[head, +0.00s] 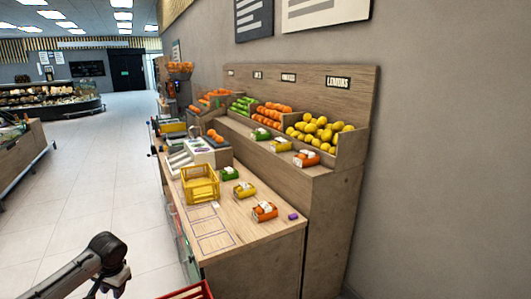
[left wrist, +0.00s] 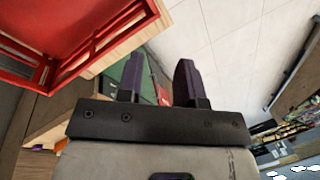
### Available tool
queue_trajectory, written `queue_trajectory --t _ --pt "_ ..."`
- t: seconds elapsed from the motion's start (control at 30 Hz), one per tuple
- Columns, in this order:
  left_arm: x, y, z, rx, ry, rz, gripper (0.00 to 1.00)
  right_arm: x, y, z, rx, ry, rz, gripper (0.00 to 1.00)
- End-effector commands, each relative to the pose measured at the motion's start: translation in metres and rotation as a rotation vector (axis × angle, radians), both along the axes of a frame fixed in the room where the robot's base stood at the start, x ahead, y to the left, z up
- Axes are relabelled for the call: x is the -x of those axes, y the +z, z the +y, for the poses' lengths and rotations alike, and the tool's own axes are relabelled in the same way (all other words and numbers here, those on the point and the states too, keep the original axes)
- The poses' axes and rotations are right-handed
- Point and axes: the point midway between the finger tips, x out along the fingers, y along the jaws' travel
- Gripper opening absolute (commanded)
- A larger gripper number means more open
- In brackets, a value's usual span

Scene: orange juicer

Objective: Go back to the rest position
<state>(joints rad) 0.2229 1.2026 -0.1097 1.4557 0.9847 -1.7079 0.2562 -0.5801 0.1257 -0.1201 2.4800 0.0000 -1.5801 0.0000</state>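My left gripper (head: 112,284) shows at the bottom left of the head view, with the dark arm coming in from the left. It is over the floor, in front of and to the left of the wooden counter (head: 268,239). In the left wrist view its two dark fingers (left wrist: 161,78) stand apart with nothing between them. My right gripper is in neither view.
A red crate (head: 207,289) is at the bottom edge, right of my left gripper; red framework (left wrist: 130,17) shows in the left wrist view. The counter holds a yellow crate (head: 201,190) and several small packs. Tiled floor (head: 95,180) lies open to the left.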

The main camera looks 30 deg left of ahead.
Motion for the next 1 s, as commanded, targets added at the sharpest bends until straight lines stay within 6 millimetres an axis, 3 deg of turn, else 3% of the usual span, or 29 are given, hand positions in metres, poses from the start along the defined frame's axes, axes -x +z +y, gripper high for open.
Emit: queue_trajectory --t 0.13,0.2,0.37,0.5,0.6,0.8,1.0 --pt "-0.039 0.008 -0.054 -0.222 -0.338 -0.099 0.34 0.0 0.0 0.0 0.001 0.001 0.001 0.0" --pt "-0.051 0.001 -0.095 -0.307 -0.488 -0.156 0.34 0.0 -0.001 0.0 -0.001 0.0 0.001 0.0" --pt "-0.048 -0.02 -0.208 -0.403 -0.721 -0.323 0.34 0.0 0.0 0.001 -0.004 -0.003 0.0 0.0" --pt "-0.009 -0.036 -0.298 -0.36 -0.766 -0.473 0.34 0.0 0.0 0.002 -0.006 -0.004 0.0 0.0" --pt "0.028 -0.048 -0.346 -0.269 -0.744 -0.529 0.34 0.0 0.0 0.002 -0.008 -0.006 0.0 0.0" --pt "0.091 -0.079 -0.408 -0.05 -0.666 -0.519 0.34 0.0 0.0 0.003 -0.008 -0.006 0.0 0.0" --pt "0.147 -0.119 -0.443 0.109 -0.574 -0.415 0.34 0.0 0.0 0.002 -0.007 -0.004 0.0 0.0"
